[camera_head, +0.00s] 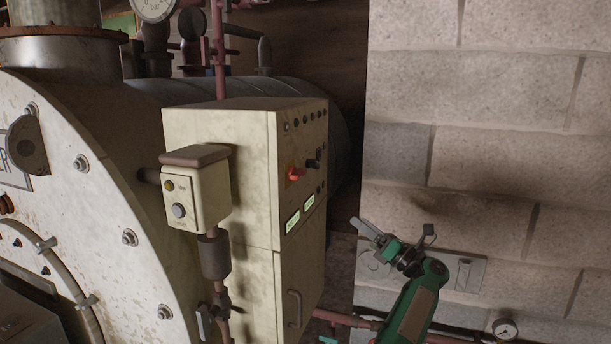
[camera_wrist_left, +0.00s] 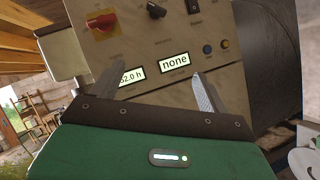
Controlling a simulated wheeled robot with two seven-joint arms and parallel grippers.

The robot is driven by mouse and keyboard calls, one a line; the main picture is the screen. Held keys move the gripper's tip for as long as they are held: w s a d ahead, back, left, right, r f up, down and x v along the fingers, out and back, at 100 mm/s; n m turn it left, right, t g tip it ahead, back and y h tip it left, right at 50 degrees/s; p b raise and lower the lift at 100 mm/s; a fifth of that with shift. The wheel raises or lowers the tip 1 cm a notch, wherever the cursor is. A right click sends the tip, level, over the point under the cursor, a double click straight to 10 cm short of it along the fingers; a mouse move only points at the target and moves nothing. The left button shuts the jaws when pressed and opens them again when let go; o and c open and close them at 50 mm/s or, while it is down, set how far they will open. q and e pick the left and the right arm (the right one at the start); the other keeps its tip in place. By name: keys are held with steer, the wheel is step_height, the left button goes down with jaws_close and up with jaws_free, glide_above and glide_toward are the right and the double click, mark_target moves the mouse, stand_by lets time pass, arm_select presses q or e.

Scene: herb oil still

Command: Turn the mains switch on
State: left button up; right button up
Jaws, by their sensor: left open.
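The mains switch is probably the red rotary handle (camera_head: 296,174) on the front of the cream control cabinet (camera_head: 220,140). In the left wrist view the red handle (camera_wrist_left: 102,20) sits on a yellow plate at the top left, turned at a slant. My left gripper (camera_head: 396,228) is in front of the cabinet, to the right of and below the handle in the head view. Its fingers (camera_wrist_left: 160,74) are spread with nothing between them, apart from the panel, pointing near two lit displays. My right gripper is not in view.
A black knob (camera_wrist_left: 156,10) and a dark rocker switch (camera_wrist_left: 193,7) sit beside the red handle. The displays read "none" (camera_wrist_left: 174,61) and, partly hidden by a finger, "52.0 h" (camera_wrist_left: 132,76). A small box (camera_head: 195,190) juts out at left.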

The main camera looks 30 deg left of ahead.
mark_target(303, 173)
arm_select(q)
steer(key=s+r+n+g+h+p, duration=0.1)
steer(key=s+r+n+g+h, duration=0.2)
steer(key=r+n, duration=0.3)
steer(key=s+r+n+g+h+p, duration=0.1)
steer(key=s+r+n+g+h, duration=0.2)
steer(key=r, duration=0.5)
steer(key=shift+n+y, duration=0.3)
steer(key=p+x, duration=0.2)
steer(key=x, duration=0.1)
steer(key=p+x, duration=0.3)
steer(key=x, duration=0.1)
steer(key=p+x, duration=0.2)
steer(key=x, duration=0.2)
steer(key=shift+w+a+r+p, duration=0.15)
steer(key=shift+r+p, duration=0.2)
steer(key=shift+p+x, duration=0.4)
steer(key=shift+x, duration=0.45)
steer(key=shift+f, duration=0.15)
steer(key=shift+c, duration=0.5)
